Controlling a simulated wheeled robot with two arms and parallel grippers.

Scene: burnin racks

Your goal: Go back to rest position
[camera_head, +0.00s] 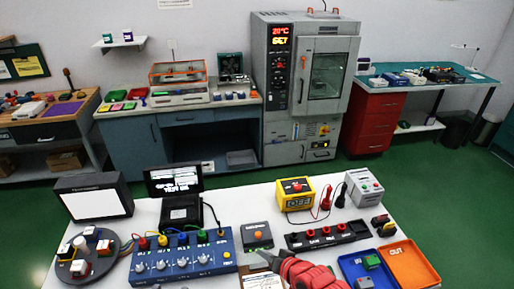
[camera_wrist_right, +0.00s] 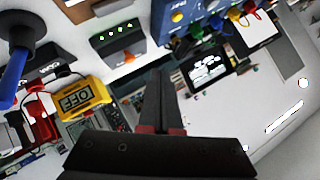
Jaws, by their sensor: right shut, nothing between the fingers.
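My right gripper (camera_head: 268,258) reaches in from the bottom of the head view, with its red arm behind it, over the front of the white table (camera_head: 225,205). Its dark fingers are together and empty, just in front of a small grey box with an orange button (camera_head: 258,235). I cannot tell whether it touches anything. In the right wrist view, the shut fingers (camera_wrist_right: 160,80) point up between the yellow meter (camera_wrist_right: 82,99) and the dark display (camera_wrist_right: 210,75). My left gripper is not in view.
The table holds a blue knob panel (camera_head: 185,262), a round dark fixture (camera_head: 70,270), a yellow OFF unit (camera_head: 295,186), a black socket strip (camera_head: 310,240), and blue (camera_head: 350,262) and orange (camera_head: 425,272) trays. Behind, green floor (camera_head: 225,178) separates it from benches and a grey oven (camera_head: 281,125).

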